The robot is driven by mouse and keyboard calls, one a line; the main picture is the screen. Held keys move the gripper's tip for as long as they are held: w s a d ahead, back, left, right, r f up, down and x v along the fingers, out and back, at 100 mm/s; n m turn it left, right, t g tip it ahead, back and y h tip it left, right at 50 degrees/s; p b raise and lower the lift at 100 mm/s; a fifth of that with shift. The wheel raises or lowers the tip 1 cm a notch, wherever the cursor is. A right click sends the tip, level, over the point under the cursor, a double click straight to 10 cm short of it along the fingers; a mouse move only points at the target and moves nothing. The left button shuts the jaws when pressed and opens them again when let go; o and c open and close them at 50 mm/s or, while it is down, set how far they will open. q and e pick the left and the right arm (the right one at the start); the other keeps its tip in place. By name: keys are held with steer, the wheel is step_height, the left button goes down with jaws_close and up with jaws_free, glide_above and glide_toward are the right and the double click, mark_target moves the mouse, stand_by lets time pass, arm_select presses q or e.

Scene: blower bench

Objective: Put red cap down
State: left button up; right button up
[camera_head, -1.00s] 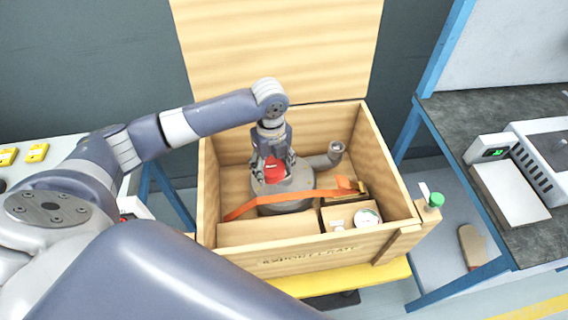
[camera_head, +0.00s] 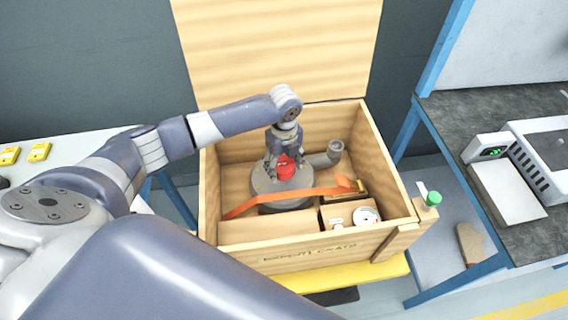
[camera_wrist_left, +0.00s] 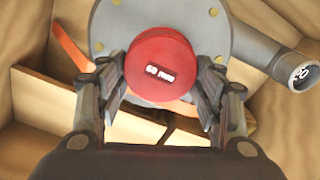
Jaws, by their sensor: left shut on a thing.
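The red cap (camera_head: 286,168) is between the fingers of my left gripper (camera_head: 284,165), over the grey blower (camera_head: 262,187) in the wooden crate (camera_head: 303,252). I cannot tell whether the cap touches the blower. My right gripper does not show.
An orange strap (camera_head: 290,195) crosses the crate in front of the blower. The blower's outlet pipe (camera_head: 334,151) points right. A front compartment holds a round white gauge (camera_head: 366,216). The crate lid (camera_head: 277,50) stands open behind.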

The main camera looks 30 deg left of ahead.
mark_target(284, 166)
arm_select(q)
steer(key=shift+f, duration=0.6)
steer(key=o, duration=0.9)
steer(key=shift+o, duration=0.2)
steer(key=shift+r, duration=0.1)
steer(key=shift+r, duration=0.35)
step_height(284, 166, up, 12)
steer(key=shift+r+b, duration=0.25)
steer(key=shift+b, duration=0.15)
